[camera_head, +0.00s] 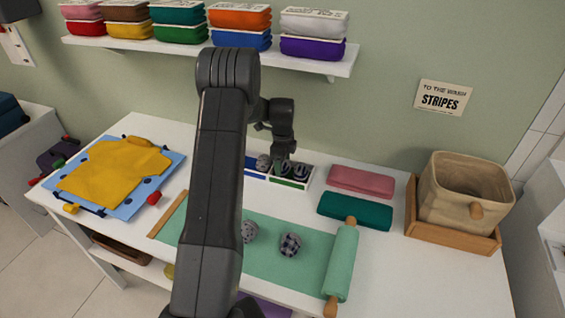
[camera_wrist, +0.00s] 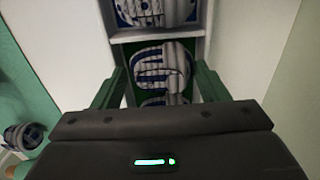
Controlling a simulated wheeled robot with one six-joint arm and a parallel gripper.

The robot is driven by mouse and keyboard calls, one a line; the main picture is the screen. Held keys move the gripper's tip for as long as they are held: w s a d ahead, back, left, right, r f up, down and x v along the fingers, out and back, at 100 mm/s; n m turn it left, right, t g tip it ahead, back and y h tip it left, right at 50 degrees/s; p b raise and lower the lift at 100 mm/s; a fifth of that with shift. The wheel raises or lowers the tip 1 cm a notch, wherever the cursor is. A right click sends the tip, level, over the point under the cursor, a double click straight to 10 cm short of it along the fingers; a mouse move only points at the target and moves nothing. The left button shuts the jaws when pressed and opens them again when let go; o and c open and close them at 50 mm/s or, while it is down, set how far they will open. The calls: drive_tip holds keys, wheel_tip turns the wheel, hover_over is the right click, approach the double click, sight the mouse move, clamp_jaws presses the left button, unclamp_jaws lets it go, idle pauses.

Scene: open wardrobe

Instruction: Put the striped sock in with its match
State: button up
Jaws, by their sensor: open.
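A small divided box (camera_head: 290,184) stands at the back middle of the table, with a blue-fronted part and a green-fronted part. Rolled dark-and-pale striped socks (camera_head: 301,170) lie in the green part. In the wrist view a navy-and-white striped sock (camera_wrist: 150,72) lies below my gripper, and another rolled sock (camera_wrist: 145,12) lies in the compartment beyond. My gripper (camera_head: 284,153) is open, low over the green part. Two rolled socks, a grey patterned one (camera_head: 249,231) and a checked one (camera_head: 290,244), lie on the green mat (camera_head: 270,262).
A rolled mat end (camera_head: 342,262), pink cloth (camera_head: 361,182) and teal cloth (camera_head: 354,211) lie to the right. A basket (camera_head: 470,190) in a wooden tray stands far right, below a "STRIPES" sign (camera_head: 442,97). Yellow clothing (camera_head: 115,172) lies left. A shelf (camera_head: 200,50) hangs above.

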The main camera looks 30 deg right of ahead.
drive_tip(key=shift+r, duration=0.1)
idle(0.3)
drive_tip(key=shift+w+d+r+p, duration=0.1)
drive_tip(key=shift+r+p, duration=0.3)
drive_tip(key=shift+r, duration=0.2)
drive_tip(key=o, duration=0.3)
wheel_tip(320, 180, up, 2)
drive_tip(key=shift+p, duration=0.45)
drive_tip(key=shift+r+p, duration=1.4)
drive_tip(key=shift+r, duration=1.45)
drive_tip(key=shift+f, duration=0.15)
drive_tip(key=shift+s+f+b, duration=0.2)
drive_tip(key=shift+f+b, duration=2.05)
drive_tip(key=shift+f, duration=2.15)
